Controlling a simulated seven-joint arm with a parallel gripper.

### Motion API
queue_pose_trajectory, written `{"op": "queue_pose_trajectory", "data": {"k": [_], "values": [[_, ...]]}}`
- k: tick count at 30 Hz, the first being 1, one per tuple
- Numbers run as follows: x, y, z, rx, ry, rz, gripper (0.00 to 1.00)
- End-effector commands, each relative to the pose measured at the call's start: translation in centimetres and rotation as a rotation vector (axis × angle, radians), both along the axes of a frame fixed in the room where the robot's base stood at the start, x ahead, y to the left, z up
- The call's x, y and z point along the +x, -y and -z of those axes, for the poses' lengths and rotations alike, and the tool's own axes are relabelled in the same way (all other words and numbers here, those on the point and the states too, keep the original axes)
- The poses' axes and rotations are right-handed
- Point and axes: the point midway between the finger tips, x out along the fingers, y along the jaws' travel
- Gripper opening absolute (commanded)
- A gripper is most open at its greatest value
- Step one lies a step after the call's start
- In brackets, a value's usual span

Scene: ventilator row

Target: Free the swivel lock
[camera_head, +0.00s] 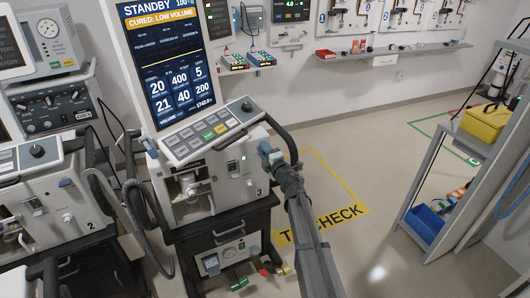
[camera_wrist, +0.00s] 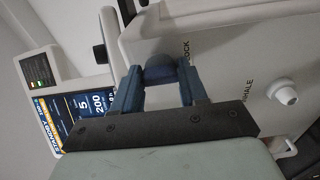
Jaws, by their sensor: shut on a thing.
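The swivel lock is a dark blue rounded knob (camera_wrist: 160,68) on the pale side panel of a ventilator, beside lettering that partly reads LOCK. My gripper (camera_wrist: 161,80) has its two blue fingers shut on this knob, one on each side. In the head view my gripper (camera_head: 270,154) is at the right side of ventilator 3 (camera_head: 235,185), below its tilted screen (camera_head: 170,65). The knob cannot be made out there. How far the knob is turned cannot be told.
A white port (camera_wrist: 285,95) marked with lettering ending in HALE juts from the same panel. A dark hose (camera_head: 291,145) runs by my gripper. Ventilator 2 (camera_head: 50,215) stands to the left. A shelf rack (camera_head: 425,185) with a blue bin (camera_head: 428,222) stands right, past open floor.

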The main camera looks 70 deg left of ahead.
Motion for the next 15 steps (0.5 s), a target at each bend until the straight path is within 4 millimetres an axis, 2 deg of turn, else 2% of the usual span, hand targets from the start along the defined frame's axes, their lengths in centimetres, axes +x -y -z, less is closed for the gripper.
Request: {"op": "queue_pose_trajectory", "data": {"k": [14, 15], "values": [[0.11, 0.0, -0.02, -0.001, -0.017, 0.003, 0.12], [0.11, 0.0, -0.02, -0.001, -0.017, 0.003, 0.44]]}}
